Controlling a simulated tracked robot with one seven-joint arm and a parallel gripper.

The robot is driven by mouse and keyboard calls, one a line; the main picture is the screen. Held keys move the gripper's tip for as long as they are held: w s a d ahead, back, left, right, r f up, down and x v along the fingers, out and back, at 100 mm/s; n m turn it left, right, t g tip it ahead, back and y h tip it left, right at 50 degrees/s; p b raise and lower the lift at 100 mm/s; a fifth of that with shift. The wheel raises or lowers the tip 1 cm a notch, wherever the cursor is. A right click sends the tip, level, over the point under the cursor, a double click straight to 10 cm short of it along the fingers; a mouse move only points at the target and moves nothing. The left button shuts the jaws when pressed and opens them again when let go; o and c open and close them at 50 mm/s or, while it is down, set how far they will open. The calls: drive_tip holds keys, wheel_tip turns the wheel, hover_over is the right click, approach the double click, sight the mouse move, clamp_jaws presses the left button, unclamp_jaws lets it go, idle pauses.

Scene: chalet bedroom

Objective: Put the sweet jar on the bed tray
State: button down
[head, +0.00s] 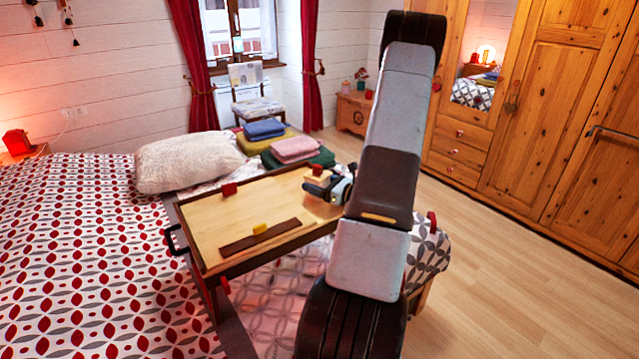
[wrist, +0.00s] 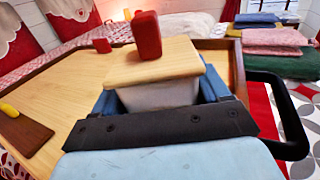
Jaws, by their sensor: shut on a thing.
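The sweet jar (wrist: 160,95) is pale and boxy in the wrist view, with a light wooden lid (wrist: 185,62) and a red knob (wrist: 146,36). My gripper (wrist: 158,100) is shut on its body, with a blue finger at each side. The jar looks upright. In the head view, my gripper (head: 328,188) is at the right end of the bed tray (head: 215,215), and the jar's red knob (head: 318,170) shows there. My arm and gripper hide part of the jar. I cannot tell whether its base touches the tray.
On the tray are a small red piece (head: 229,189) and a brown strip (head: 250,239) with a yellow piece (head: 259,229). Folded towels (head: 296,150) and a white pillow (head: 188,162) lie behind it. The tray's middle is bare. A black handle (wrist: 296,115) stands out at its side.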

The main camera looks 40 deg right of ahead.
unclamp_jaws()
drive_tip(key=v, duration=1.2)
